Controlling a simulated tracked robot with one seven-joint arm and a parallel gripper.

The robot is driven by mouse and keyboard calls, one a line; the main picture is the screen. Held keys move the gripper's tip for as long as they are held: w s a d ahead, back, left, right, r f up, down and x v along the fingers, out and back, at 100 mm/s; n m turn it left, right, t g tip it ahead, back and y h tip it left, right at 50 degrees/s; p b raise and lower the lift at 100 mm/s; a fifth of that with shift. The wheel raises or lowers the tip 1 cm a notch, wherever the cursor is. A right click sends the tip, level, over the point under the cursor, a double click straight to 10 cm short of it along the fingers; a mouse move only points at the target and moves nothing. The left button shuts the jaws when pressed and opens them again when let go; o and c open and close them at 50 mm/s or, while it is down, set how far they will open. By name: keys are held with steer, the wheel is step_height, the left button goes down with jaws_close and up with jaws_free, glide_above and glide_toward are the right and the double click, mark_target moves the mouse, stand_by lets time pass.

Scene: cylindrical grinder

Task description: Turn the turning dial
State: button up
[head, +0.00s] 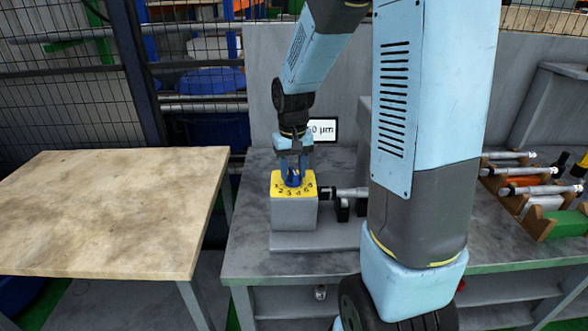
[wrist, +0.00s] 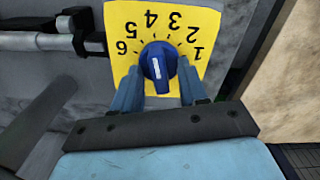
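The turning dial (wrist: 158,65) is a round blue knob with a raised grip and a white mark. It sits on a yellow plate (wrist: 213,22) printed with numbers from 1 to 6. The white mark runs nearly up and down in the wrist view; I cannot tell which end is its pointer. In the head view the dial (head: 293,178) is on top of a grey box (head: 294,215). My gripper (wrist: 160,84) is above the plate, its blue fingers apart on either side of the dial. Small gaps seem to show between fingers and knob. The gripper also shows from behind in the head view (head: 292,168).
A small screen (head: 324,130) reading "0 µm", partly covered by my arm, stands behind the box. A measuring tool (head: 346,193) lies close right of the box. A tool rack (head: 537,230) is at far right. A bare wooden table (head: 110,210) stands left.

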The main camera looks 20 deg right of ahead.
mark_target(293, 170)
steer(key=shift+r, duration=0.15)
step_height(293, 170, up, 14)
steer(key=shift+f, duration=0.25)
stand_by(0.3)
stand_by(0.4)
